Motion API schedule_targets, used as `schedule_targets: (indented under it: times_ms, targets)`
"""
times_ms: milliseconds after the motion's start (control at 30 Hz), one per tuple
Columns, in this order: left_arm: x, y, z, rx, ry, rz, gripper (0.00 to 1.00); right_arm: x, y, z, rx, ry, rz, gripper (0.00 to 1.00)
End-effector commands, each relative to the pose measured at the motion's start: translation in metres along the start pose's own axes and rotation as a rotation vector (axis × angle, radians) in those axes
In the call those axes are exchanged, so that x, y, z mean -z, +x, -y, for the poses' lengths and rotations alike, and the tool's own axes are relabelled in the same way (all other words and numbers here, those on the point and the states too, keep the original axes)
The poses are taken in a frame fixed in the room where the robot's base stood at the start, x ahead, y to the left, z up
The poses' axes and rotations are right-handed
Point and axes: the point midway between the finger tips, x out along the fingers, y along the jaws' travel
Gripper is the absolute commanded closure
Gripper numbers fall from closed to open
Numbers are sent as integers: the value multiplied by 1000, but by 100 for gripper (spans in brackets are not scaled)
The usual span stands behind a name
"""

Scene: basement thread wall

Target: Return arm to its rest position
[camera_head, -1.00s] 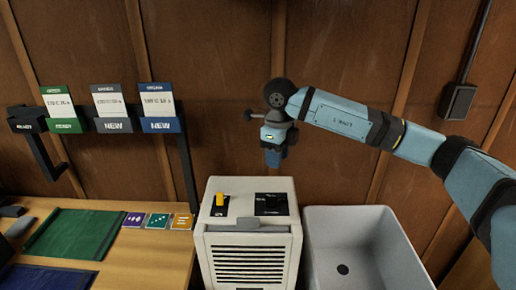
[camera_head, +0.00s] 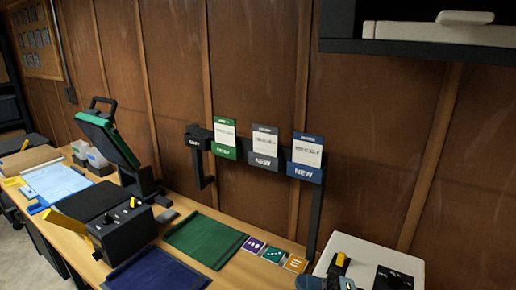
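I see nothing held there. My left arm and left gripper are out of view.
A wooden bench (camera_head: 172,209) runs along the panelled wall. It carries a green mat (camera_head: 205,241), a dark blue mat (camera_head: 158,272), a black box device (camera_head: 120,230) and a press-like machine (camera_head: 112,140). A card rack (camera_head: 265,160) and a shelf (camera_head: 430,48) are on the wall.

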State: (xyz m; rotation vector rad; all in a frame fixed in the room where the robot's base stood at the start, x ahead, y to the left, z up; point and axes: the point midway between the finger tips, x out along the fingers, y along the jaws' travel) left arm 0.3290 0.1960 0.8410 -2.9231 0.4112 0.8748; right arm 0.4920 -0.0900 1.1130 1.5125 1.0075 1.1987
Motion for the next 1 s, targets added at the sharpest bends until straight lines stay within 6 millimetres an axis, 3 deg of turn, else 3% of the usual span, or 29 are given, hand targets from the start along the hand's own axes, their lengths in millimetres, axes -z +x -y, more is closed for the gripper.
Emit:
schedule_targets:
  times_ms: [167,333,500,600,767,1000]
  targets:
    - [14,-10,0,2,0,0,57,-3,-26,22,-247,371,394,62]
    - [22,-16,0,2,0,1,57,8,-81,79,-375,757,799,62]
    - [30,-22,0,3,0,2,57,56,-141,150,-409,1133,1158,62]
    - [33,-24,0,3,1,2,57,88,-165,180,-402,1297,1300,62]
    - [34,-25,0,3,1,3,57,118,-182,204,-388,1430,1407,62]
    - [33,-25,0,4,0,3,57,122,-184,207,-385,1450,1421,62]
